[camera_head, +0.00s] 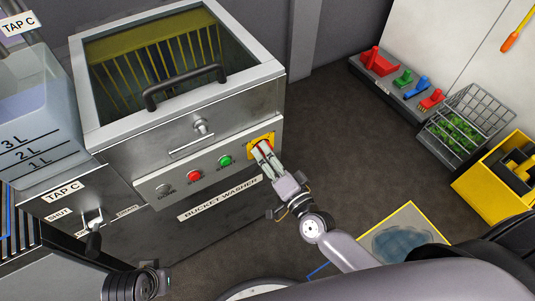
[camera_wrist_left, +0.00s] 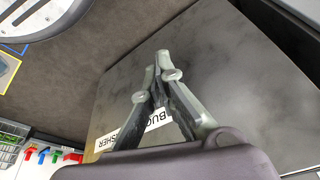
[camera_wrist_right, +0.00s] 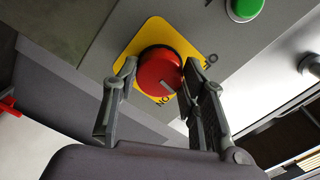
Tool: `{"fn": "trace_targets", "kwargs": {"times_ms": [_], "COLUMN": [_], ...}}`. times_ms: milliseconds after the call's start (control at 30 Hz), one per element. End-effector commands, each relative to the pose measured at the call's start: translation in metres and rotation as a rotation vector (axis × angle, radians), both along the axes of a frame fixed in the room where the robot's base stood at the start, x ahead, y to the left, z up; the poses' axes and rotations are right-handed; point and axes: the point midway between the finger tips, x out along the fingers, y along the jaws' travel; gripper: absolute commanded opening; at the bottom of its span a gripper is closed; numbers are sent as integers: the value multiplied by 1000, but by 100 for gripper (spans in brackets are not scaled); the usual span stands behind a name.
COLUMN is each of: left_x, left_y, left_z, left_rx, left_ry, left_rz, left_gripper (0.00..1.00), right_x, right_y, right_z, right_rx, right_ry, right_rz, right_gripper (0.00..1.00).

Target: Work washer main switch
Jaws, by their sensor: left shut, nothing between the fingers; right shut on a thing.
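The main switch is a round red knob (camera_wrist_right: 158,74) on a yellow plate (camera_wrist_right: 185,40), at the right end of the bucket washer's front panel. A pale mark on the knob points toward printed letters at its lower edge; a finger partly hides other lettering. My right gripper (camera_head: 261,148) has its fingers on either side of the knob, shut on it. In the head view the fingers mostly hide the knob on its yellow plate (camera_head: 270,137). My left gripper (camera_wrist_left: 165,76) is shut and empty, its tips together in front of the washer's lower front.
Left of the switch sit a green button (camera_head: 225,161) and a red button (camera_head: 194,176). A lidded basin with a black handle (camera_head: 185,88) is above. A tap lever (camera_head: 94,230) and a water tank (camera_head: 40,120) stand left. Floor to the right is clear near the washer.

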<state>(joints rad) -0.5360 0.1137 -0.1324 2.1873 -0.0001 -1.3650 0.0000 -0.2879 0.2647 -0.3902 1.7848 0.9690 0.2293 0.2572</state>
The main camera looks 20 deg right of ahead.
Motion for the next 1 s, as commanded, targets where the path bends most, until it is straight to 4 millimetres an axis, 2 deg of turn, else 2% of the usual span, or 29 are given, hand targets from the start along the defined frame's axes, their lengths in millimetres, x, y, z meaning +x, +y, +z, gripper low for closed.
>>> {"fn": "trace_targets", "kwargs": {"times_ms": [267,500,1000], "left_x": [0,1,-3], "left_y": [0,0,0], "left_z": [-2,3,18], "left_rx": [1,-1,-2], "left_ry": [3,-3,-7], "left_rz": [0,0,3], "left_gripper": [0,0,0], "right_x": [0,0,0], "right_y": [0,0,0], "right_z": [0,0,1], "right_rx": [253,447,658], "right_ry": [68,120,176], "right_rz": [0,-1,-1], "right_gripper": [11,11,11]}}
